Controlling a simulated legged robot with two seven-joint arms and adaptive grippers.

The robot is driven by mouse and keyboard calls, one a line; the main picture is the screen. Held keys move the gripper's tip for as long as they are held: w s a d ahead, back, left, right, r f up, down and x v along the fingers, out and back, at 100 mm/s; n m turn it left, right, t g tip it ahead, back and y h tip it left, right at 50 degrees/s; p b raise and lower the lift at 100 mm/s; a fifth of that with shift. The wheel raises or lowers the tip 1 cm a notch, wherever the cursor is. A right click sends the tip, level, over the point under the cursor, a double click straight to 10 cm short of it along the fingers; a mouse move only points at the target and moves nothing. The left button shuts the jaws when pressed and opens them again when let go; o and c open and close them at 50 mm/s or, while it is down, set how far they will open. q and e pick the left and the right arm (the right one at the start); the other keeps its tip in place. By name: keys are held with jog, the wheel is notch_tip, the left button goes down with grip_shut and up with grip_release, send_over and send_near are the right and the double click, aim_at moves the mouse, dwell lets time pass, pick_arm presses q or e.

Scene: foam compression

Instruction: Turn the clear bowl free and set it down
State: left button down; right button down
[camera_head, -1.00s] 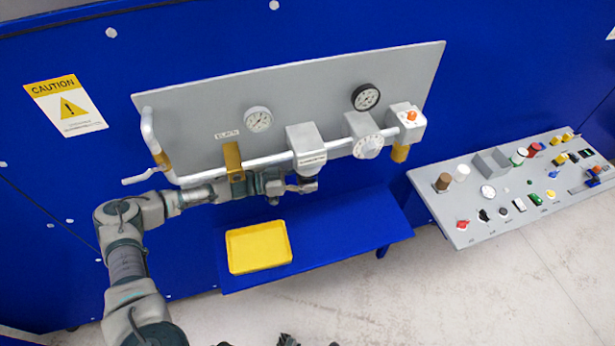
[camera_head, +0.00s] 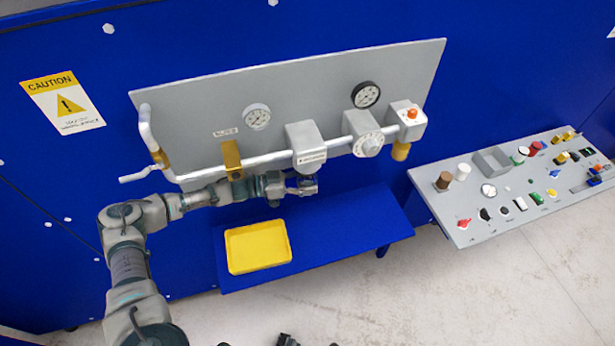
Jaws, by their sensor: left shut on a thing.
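The clear bowl is hard to make out; a small pale part (camera_head: 309,174) shows below the grey housing (camera_head: 306,146) on the pipe, largely hidden by the gripper. My left gripper (camera_head: 306,186) reaches in from the left under the pipe and is shut around this part, right below the housing. I cannot tell whether the bowl is still joined to the housing. My right gripper is not clearly visible.
A yellow tray (camera_head: 230,254) lies on the blue shelf (camera_head: 340,235) below, with bare shelf to its right. A gold bracket (camera_head: 232,160) and the bent pipe (camera_head: 270,160) are close above my left arm. A control panel (camera_head: 470,222) stands at the right.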

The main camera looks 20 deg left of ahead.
pick_arm(q)
jog(key=shift+a+f, duration=0.1)
jog(key=shift+f, duration=0.05)
dwell(0.5)
jog(key=shift+p, duration=0.35)
jog(key=shift+f+b, duration=0.5)
jog(key=shift+f, duration=0.45)
jog(key=shift+w+a+f+b, duration=0.15)
jog(key=shift+f+b, duration=0.2)
jog(key=shift+f, duration=0.4)
notch_tip(320, 180, down, 4)
jog(key=shift+r+b, duration=0.15)
jog(key=shift+b, duration=0.8)
